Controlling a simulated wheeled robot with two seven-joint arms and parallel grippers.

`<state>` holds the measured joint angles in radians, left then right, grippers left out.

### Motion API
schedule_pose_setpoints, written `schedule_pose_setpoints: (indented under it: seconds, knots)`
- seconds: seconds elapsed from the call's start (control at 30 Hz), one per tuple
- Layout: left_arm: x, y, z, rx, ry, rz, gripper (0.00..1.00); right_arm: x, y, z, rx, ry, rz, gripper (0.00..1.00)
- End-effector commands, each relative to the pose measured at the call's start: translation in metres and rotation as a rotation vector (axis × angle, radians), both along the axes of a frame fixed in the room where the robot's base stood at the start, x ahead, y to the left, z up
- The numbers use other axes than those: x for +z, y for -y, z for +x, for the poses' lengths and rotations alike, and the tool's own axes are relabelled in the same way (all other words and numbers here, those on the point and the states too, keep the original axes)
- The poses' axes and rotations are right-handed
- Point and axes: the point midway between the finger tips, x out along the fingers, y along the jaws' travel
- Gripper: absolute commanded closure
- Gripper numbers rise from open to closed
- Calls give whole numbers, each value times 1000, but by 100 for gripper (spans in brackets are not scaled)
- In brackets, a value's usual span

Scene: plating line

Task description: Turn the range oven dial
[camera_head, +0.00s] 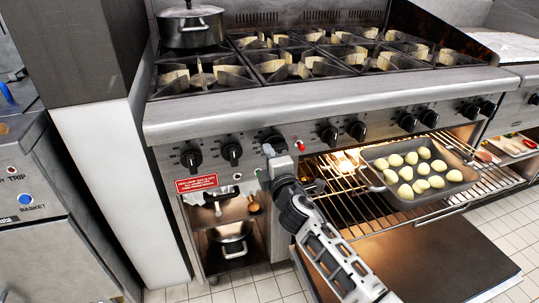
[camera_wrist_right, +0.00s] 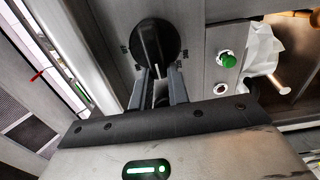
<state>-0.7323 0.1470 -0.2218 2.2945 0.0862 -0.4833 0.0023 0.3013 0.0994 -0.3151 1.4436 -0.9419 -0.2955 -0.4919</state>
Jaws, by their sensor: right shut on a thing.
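The range (camera_head: 330,110) has a row of black dials along its front panel. My right gripper (camera_head: 272,152) reaches up to the panel from below and is at one of these dials, left of the red button. In the right wrist view, the black dial (camera_wrist_right: 157,45) is right ahead, with a pale line on its face. The gripper's two fingers (camera_wrist_right: 158,92) are shut on its grip. The dial is partly hidden by the gripper in the head view. My left gripper is not in view.
The oven door (camera_head: 440,265) is open and low at the front. A tray (camera_head: 415,198) of pale round food sits on the pulled-out rack (camera_head: 335,205). A pot (camera_head: 190,27) stands on the back left burner. A green indicator (camera_wrist_right: 226,59) is beside the dial.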

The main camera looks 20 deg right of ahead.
Motion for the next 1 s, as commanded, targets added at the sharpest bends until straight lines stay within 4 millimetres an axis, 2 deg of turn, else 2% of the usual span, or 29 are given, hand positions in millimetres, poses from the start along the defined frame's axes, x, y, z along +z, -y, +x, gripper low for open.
schedule_pose_setpoints:
  seconds: [0.4, 1.0]
  knots:
    - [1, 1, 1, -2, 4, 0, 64, -7, 1, 0, 0, 4, -214, 100]
    - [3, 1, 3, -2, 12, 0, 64, -8, 1, 0, 0, 6, -250, 100]
